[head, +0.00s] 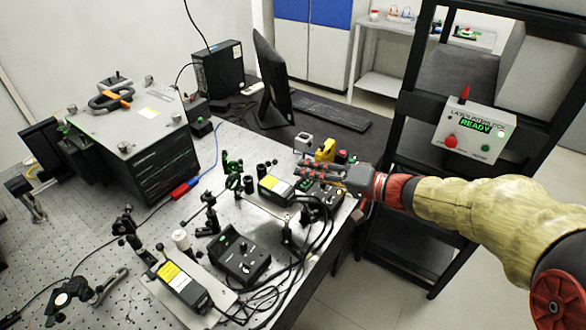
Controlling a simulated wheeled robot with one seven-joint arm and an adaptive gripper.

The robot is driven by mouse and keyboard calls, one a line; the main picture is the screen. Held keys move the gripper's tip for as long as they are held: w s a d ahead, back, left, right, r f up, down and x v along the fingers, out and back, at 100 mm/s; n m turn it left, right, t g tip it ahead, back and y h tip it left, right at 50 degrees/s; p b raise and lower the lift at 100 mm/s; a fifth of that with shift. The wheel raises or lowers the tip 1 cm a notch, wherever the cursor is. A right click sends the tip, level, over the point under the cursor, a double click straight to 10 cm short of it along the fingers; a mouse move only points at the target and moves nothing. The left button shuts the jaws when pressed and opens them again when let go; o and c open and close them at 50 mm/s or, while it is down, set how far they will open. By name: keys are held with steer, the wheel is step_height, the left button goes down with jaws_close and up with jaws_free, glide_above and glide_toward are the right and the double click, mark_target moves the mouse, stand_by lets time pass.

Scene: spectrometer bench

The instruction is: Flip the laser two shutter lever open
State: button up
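My gripper (304,170) reaches in from the right, above the table's right edge, with its fingertips pointing left. Its fingers are small in the picture, and I cannot tell whether they are apart or closed. One laser, a black box with a yellow and white label (276,188), lies just left of and below the fingertips. A similar labelled laser (184,284) lies on a plate at the front of the table. I cannot read which one is laser two. No shutter lever can be made out clearly; one near the gripper may be hidden by it.
A black control box (240,256) and loose cables lie between the lasers. Small posts and optic mounts (209,213) stand on the perforated table (75,222). A monitor (272,82) stands behind. An interlock panel reading READY (468,130) hangs on the black rack.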

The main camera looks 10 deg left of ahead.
steer(key=shift+v, duration=1.35)
steer(key=shift+s, duration=0.25)
steer(key=s+d+n+g+h, duration=0.1)
steer(key=s+d+g+h, duration=0.4)
steer(key=s, duration=1.1)
steer(key=s+d+m+t+h, duration=0.1)
steer(key=s+d+h, duration=0.3)
steer(key=d, duration=0.5)
steer(key=s+d+m+t+h+p, duration=0.1)
steer(key=s+d+t+h, duration=0.3)
steer(key=d, duration=0.6)
steer(key=shift+s+d+h, duration=0.2)
steer(key=shift+s+h, duration=0.4)
steer(key=shift+s, duration=0.05)
